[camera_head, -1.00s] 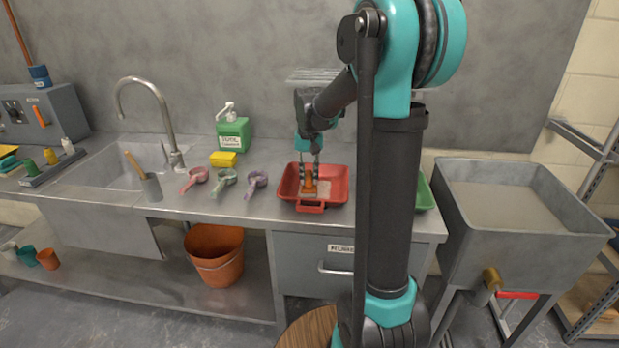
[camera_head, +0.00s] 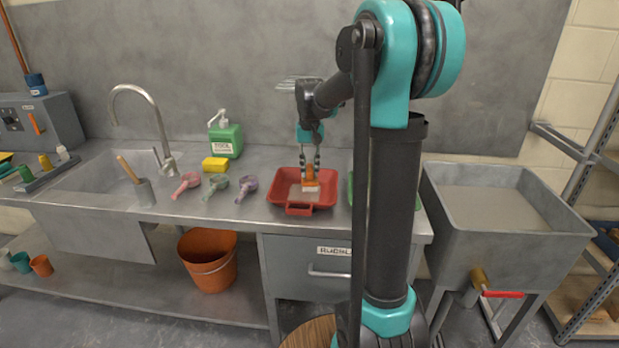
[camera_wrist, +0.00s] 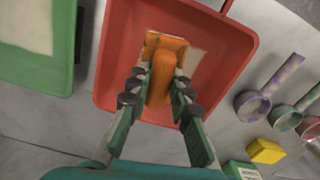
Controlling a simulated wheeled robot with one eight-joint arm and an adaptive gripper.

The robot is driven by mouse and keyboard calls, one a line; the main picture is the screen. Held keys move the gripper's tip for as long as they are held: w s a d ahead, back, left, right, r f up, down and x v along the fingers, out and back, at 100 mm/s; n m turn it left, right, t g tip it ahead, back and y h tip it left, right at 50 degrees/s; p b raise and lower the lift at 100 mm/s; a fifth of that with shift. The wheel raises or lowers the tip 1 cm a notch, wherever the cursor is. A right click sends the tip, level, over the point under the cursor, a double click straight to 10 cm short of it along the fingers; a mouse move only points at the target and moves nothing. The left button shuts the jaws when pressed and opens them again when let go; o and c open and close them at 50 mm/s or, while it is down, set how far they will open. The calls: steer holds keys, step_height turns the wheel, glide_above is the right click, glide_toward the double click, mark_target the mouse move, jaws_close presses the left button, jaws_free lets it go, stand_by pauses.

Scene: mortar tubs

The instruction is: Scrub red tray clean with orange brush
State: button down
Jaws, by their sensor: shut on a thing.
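The red tray (camera_head: 277,197) lies on the steel counter, and it fills the upper middle of the wrist view (camera_wrist: 246,52). A pale greyish patch (camera_wrist: 197,30) covers part of its floor. My gripper (camera_head: 310,165) is over the tray and shut on the orange brush (camera_head: 311,174). In the wrist view the brush's orange handle (camera_wrist: 161,80) sits between my two fingers (camera_wrist: 158,92). Pale bristles show under the brush in the head view. I cannot tell whether they press on the tray floor.
A green tray (camera_wrist: 35,66) lies beside the red one, mostly hidden behind my arm in the head view. Pink, green and purple scoops (camera_head: 248,186), a yellow sponge (camera_head: 215,164) and a green soap bottle (camera_head: 226,138) stand left of the tray. A sink is farther left.

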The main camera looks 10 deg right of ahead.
mark_target(310, 168)
steer(key=shift+r, duration=1.7)
